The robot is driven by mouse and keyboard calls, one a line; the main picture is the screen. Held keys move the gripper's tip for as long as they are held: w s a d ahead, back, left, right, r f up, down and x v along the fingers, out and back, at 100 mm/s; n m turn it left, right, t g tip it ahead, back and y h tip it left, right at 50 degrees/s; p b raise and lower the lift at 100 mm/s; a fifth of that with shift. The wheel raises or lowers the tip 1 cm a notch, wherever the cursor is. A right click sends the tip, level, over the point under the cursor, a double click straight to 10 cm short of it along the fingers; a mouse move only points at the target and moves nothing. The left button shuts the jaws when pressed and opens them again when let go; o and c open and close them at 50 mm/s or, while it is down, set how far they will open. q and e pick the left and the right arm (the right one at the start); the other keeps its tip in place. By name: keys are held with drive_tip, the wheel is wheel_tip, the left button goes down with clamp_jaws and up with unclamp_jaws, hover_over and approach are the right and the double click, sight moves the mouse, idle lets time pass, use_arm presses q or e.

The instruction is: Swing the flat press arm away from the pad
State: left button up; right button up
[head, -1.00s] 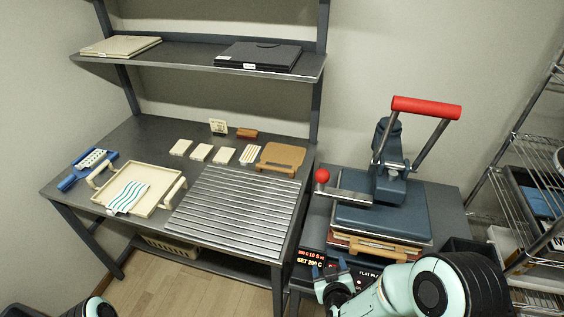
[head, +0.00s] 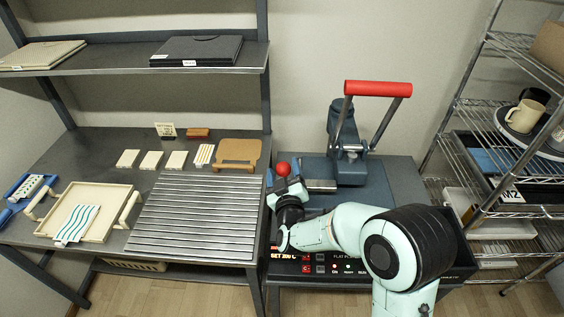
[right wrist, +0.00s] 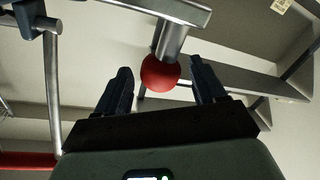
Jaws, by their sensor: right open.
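The flat heat press has a blue-grey swing arm and post (head: 345,150) and a red-gripped handle (head: 378,89) raised above it. A red ball knob (head: 283,169) sits on a steel bar (head: 321,186) at the press's left side. My right gripper (head: 285,188) is at this knob. In the right wrist view, its open fingers (right wrist: 160,85) stand on either side of the red knob (right wrist: 160,73), with visible gaps. My left gripper is out of view.
A ribbed metal surface (head: 195,215) lies on the bench left of the press. A cream tray (head: 98,232) with a striped cloth (head: 76,225) is farther left. A wire rack (head: 475,103) stands at the right. The shelf (head: 215,60) is above the bench.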

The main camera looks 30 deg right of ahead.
sight(282, 164)
drive_tip(key=shift+x, duration=1.55)
drive_tip(key=shift+c, duration=0.4)
